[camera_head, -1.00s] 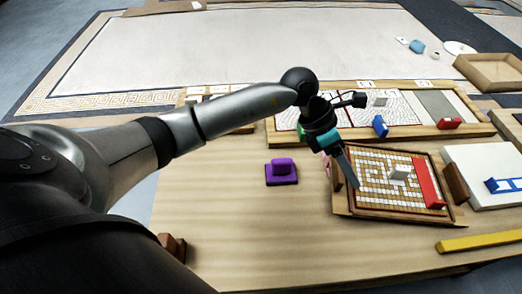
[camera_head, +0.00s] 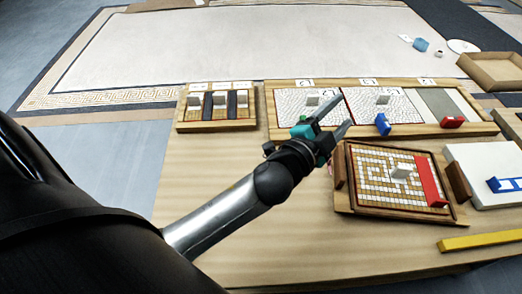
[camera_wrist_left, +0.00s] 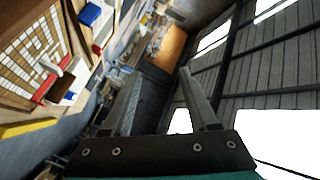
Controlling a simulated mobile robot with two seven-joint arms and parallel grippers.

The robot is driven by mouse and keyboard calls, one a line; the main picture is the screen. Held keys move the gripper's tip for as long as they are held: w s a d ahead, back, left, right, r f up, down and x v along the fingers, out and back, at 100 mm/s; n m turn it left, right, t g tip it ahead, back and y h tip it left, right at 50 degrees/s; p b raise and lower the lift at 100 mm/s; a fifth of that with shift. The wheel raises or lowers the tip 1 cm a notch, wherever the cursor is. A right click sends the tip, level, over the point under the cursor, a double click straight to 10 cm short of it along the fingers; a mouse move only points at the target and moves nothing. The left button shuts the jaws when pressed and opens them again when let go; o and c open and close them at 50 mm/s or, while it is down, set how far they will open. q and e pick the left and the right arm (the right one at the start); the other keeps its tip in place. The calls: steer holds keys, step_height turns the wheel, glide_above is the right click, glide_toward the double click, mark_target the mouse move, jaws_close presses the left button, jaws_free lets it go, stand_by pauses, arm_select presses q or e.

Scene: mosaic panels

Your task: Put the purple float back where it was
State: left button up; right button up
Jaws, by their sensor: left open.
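The purple float does not show in any view now; my left arm lies over the spot where it stood on the table in the earlier head view. My left gripper (camera_head: 342,111) is open and empty, its two fingers apart, pointing up and right over the long panel tray (camera_head: 470,130). In the left wrist view the open fingers (camera_wrist_left: 160,85) have nothing between them. A blue float (camera_head: 382,124) and a red float (camera_head: 452,122) stand at the front of the long tray. My right gripper is not in view.
A smaller three-slot tray (camera_head: 191,125) stands at the back left. A mosaic board (camera_head: 340,205) with a red strip (camera_head: 430,184) lies to the right of my arm. A yellow bar (camera_head: 480,241) lies front right. The table (camera_head: 200,165) is bare left of the arm.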

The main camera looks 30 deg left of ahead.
arm_select(q)
steer(key=s+a+f+n+g+y, duration=0.1)
steer(key=s+f+n+g, duration=0.2)
steer(key=s+f, duration=0.2)
steer(key=s+a+f+n+g+y, duration=0.1)
steer(key=s+a+f+n+g, duration=0.1)
steer(key=s+f, duration=0.3)
steer(key=s+a+f+n+g+y, duration=0.1)
steer(key=s+a+f+n+g, duration=0.1)
steer(key=f, duration=0.5)
steer(key=shift+s+n+g, duration=0.9)
steer(key=shift+s+g, duration=0.5)
steer(key=s+f+g, duration=0.1)
steer(key=s, duration=0.1)
steer(key=s+f+n+g, duration=0.1)
steer(key=s, duration=0.2)
steer(key=s+d+f+g+h, duration=0.1)
steer(key=s, duration=0.1)
steer(key=shift+s, duration=0.3)
